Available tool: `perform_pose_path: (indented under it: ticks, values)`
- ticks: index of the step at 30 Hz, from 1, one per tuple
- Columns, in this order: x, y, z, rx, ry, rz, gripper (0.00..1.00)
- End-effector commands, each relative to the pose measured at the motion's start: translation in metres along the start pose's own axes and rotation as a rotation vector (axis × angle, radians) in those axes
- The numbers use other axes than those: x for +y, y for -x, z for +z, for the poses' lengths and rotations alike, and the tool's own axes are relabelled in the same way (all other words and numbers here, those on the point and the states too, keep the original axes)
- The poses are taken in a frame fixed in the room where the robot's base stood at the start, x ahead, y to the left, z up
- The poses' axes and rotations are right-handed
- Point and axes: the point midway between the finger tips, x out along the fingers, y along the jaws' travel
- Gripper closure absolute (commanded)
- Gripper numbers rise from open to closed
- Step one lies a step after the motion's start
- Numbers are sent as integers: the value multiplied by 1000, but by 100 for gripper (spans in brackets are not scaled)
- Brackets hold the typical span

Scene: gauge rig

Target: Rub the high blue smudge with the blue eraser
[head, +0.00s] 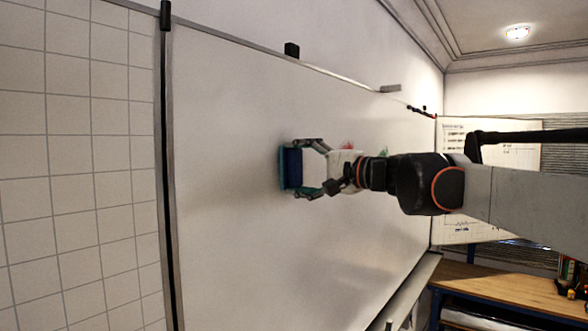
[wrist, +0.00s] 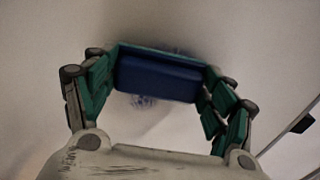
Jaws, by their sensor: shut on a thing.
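The blue eraser (head: 293,168) is held between the fingers of my gripper (head: 297,168), against or very close to the whiteboard (head: 230,240). In the wrist view the eraser (wrist: 158,78) spans the gap between the two teal-padded fingers of my gripper (wrist: 160,80). A faint bluish smudge (wrist: 142,101) shows on the board just below the eraser in the wrist view. A dim dark patch shows above the eraser; I cannot tell if it is smudge or shadow. In the head view the eraser and gripper hide any blue smudge.
A red mark (head: 347,146) and a green mark (head: 385,153) show on the board behind my arm. A black block (head: 291,50) and a grey block (head: 390,88) sit along the board's upper edge. A wooden desk (head: 510,290) stands at lower right. The board's left part is clear.

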Motion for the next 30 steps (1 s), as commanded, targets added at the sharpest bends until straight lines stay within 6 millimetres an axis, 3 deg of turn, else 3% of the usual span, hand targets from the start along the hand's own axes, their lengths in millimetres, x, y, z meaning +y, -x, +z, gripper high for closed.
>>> perform_pose_path:
  ticks: [30]
  values:
    - [2,-3,-53,0,0,0,43]
